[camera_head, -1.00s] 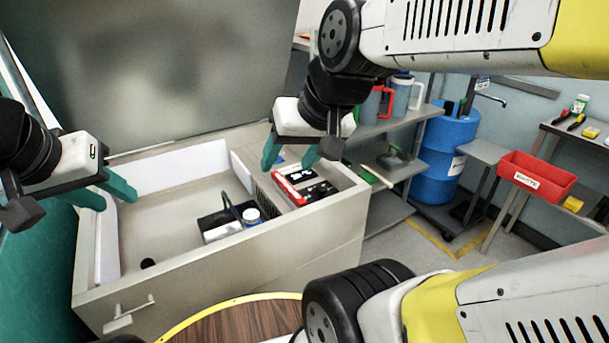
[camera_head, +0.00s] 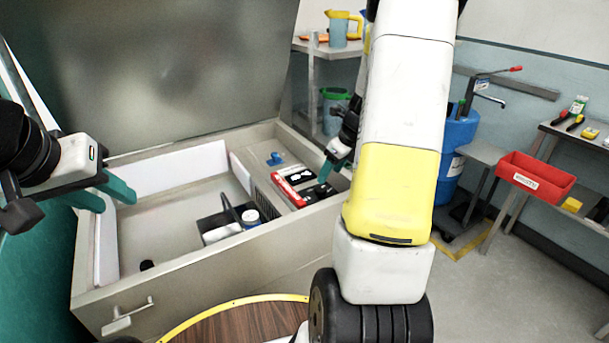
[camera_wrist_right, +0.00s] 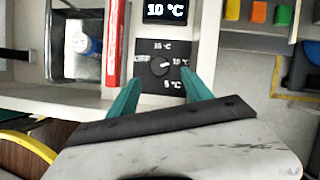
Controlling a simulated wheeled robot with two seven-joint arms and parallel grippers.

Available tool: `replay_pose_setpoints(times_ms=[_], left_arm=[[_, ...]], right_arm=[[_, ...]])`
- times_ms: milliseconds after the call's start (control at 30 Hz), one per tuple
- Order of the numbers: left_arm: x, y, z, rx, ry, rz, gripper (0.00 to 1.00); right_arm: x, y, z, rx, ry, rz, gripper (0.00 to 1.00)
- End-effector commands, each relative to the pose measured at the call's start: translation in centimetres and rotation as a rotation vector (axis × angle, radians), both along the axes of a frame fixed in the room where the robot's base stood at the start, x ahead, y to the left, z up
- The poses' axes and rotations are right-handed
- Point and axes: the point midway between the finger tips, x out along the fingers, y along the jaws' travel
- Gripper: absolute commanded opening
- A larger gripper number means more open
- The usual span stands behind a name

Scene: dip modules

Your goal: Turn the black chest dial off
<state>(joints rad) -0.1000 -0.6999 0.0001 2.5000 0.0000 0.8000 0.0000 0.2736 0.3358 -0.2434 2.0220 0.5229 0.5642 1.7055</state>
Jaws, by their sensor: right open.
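The black dial (camera_wrist_right: 160,66) sits on a dark panel in the chest's rim, marked OFF at left, 15 °C above, 10 °C at right and 5 °C below. The display (camera_wrist_right: 166,10) beside it reads 10 °C. My right gripper (camera_wrist_right: 157,92) is open, its teal fingers either side of the panel's lower part, apart from the knob in this view. In the head view the right gripper (camera_head: 325,172) is over the panel, partly hidden by my arm. The chest (camera_head: 215,262) stands with its lid raised. My left gripper (camera_head: 108,198) is open and empty at the chest's left end.
A dark caddy with a blue-and-white container (camera_head: 250,217) sits inside the chest. The raised lid (camera_head: 170,70) stands behind. Shelves, a blue barrel (camera_head: 455,140) and a red bin (camera_head: 537,175) are to the right.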

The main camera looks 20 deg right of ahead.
Motion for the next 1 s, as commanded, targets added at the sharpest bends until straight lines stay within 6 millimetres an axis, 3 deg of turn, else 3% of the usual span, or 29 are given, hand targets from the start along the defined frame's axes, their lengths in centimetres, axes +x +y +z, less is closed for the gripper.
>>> replay_pose_setpoints(times_ms=[433,833,1000], left_arm=[[0.0,0.0,0.0,0.0,0.0,0.0,0.36],[0.0,0.0,0.0,0.0,0.0,0.0,0.36],[0.0,0.0,0.0,0.0,0.0,0.0,0.36]], right_arm=[[2.1,1.3,-6.0,0.001,0.003,0.003,0.58],[2.4,1.5,-6.8,-0.001,0.0,0.004,0.58],[2.4,1.5,-6.8,-0.001,0.0,0.005,0.27]])
